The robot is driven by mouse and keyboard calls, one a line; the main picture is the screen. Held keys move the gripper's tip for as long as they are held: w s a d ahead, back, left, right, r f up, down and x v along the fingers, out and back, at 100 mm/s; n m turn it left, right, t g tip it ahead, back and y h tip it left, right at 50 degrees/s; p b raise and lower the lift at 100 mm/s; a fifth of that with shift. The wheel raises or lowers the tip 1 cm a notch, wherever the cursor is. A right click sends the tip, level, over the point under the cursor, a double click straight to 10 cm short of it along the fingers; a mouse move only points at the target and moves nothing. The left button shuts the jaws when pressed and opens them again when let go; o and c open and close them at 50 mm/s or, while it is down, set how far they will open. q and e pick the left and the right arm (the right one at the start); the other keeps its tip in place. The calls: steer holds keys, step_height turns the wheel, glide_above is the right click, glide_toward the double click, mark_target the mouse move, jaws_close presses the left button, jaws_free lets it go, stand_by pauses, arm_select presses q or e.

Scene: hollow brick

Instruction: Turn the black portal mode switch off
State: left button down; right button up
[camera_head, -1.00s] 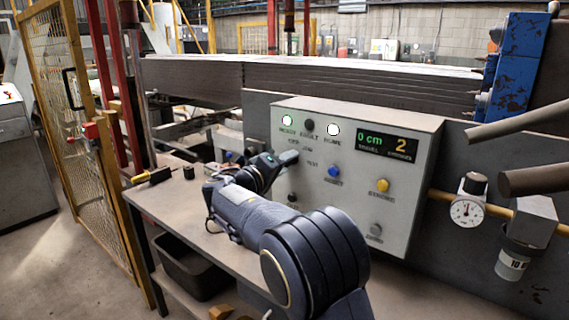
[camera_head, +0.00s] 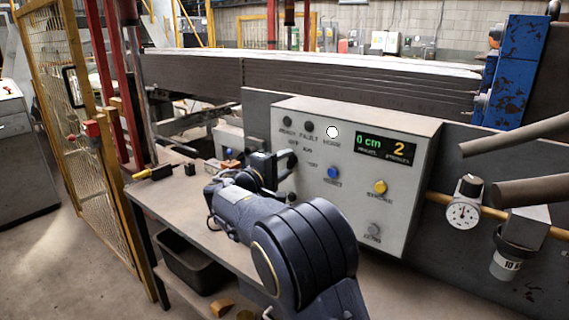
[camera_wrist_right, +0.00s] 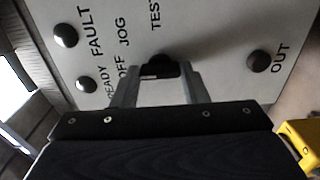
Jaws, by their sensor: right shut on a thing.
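The black portal mode switch (camera_wrist_right: 165,66) sits on the grey control box (camera_head: 405,200), among the labels OFF, JOG and TEST. In the right wrist view it lies between the fingers of my right gripper (camera_wrist_right: 160,82), which is shut on it. Part of the knob is hidden, so its pointing direction is hard to tell. In the head view my right gripper (camera_head: 287,160) is against the left part of the box face. My left gripper is not in view.
On the box, the READY lamp (camera_head: 287,121) and FAULT lamp (camera_head: 308,126) are dark and the HOME lamp (camera_head: 332,132) is lit. Also there are a display (camera_head: 385,149), blue button (camera_head: 333,172) and yellow button (camera_head: 380,187). A bench (camera_head: 165,195) stands below left.

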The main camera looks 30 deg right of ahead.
stand_by(0.3)
steer(key=o, duration=1)
steer(key=shift+a, duration=0.1)
steer(key=b+v, duration=0.1)
steer(key=v, duration=0.6)
steer(key=shift+s+a, duration=0.15)
steer(key=shift+a, duration=0.15)
